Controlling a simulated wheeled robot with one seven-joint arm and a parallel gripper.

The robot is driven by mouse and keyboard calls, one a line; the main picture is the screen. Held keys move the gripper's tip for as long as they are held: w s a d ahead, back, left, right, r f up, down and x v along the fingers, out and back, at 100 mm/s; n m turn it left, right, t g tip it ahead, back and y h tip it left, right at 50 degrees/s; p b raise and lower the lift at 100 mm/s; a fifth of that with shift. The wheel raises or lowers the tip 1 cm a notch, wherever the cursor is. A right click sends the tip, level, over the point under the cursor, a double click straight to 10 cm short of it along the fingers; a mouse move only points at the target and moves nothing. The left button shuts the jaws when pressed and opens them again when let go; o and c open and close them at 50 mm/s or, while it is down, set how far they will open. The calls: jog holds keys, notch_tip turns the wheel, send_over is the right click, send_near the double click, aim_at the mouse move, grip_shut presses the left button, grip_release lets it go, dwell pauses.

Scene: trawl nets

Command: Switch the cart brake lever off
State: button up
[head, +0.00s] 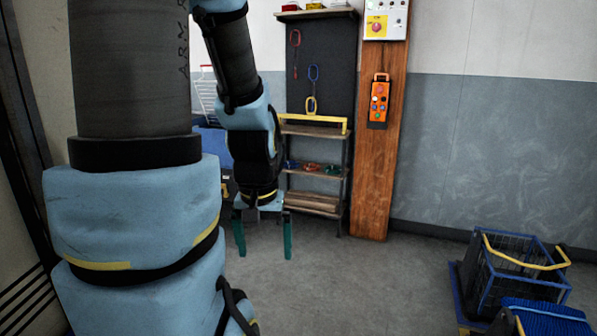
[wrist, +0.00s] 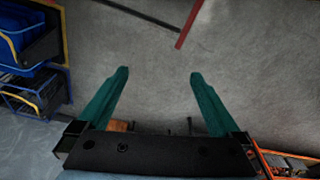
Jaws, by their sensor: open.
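A blue wire-sided cart or basket (head: 478,290) stands on the floor at the lower right of the head view, with a yellow bar (head: 525,265) across its top. I cannot make out a brake lever on it. My gripper (head: 264,250) hangs left of centre, pointing down over bare floor, well left of that basket. In the wrist view my gripper (wrist: 159,74) has its two teal fingers wide apart with nothing between them. A thin red bar (wrist: 189,24) lies beyond the fingers there; I cannot tell what it belongs to.
A shelf rack (head: 316,168) with hooks stands at the back, beside a wooden post (head: 377,185) bearing an orange control pendant (head: 379,102). Blue bins (wrist: 28,45) show at the wrist view's left. A blue ribbed item (head: 545,318) sits lower right. The middle floor is clear.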

notch_tip(320, 180, up, 4)
jog(key=shift+f+p, duration=0.2)
jog(key=shift+p, duration=0.75)
